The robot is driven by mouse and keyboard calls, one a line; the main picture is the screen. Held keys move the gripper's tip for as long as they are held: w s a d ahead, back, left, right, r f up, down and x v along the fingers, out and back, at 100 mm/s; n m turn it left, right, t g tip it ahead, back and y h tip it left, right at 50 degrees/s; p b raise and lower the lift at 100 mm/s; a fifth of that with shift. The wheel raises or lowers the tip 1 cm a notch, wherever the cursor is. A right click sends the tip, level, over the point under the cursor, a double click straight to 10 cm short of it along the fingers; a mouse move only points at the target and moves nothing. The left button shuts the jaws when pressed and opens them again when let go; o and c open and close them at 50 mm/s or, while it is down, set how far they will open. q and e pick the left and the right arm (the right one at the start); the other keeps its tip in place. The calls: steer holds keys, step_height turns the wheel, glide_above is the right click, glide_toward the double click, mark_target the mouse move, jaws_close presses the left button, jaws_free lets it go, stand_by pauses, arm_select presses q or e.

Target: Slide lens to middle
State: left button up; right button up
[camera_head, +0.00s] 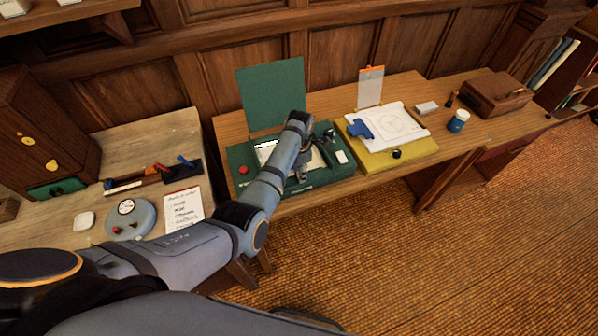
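My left arm reaches in from the left over the green board (242,160) on the wooden desk. My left gripper (303,172) points down over the middle of this board, close to its surface, and is small and dark. I cannot tell whether its fingers are open or shut, or whether they touch anything. I cannot make out the lens for certain; a dark fitting (328,135) shows just right of my wrist. The board has a red knob (243,169) at its left and a white block (342,157) at its right. My arm hides part of the board. My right gripper is not in view.
A green panel (270,92) stands behind the board. To the right are a yellow board (376,161) with a white sheet (398,123), a blue jar (458,121) and a brown case (496,93). A round grey device (130,219) sits on the left table.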

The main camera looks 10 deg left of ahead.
arm_select(q)
steer(key=shift+r, duration=0.15)
step_height(320, 180, up, 12)
steer(key=shift+f, duration=0.1)
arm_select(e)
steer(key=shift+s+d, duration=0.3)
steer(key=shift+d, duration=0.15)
arm_select(q)
steer(key=shift+s+f, duration=0.1)
